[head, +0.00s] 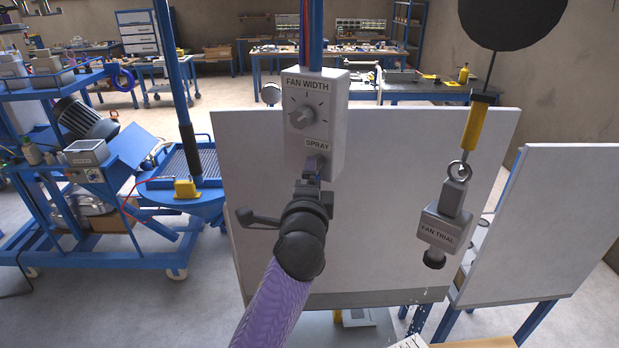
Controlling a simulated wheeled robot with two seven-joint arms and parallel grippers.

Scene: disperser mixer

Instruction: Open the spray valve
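A light grey control box (332,115) in the head view carries a FAN WIDTH knob (301,117) and, below it, a SPRAY label (317,143). Just under that label is a small grey-blue spray valve handle (315,163), partly hidden by my gripper. My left gripper (312,174), on a purple-sleeved arm from below, is right at this handle. Its fingers are small and overlap the handle, so I cannot tell whether they are closed on it. My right gripper is not in view. A grey FAN TRIAL spray head (440,228) hangs at the right.
A large pale panel (260,200) stands behind the box, with a second panel (550,215) at right. A blue post (310,35) rises above the box. A yellow balancer (475,125) holds the spray head. A blue machine cart (100,190) stands at left.

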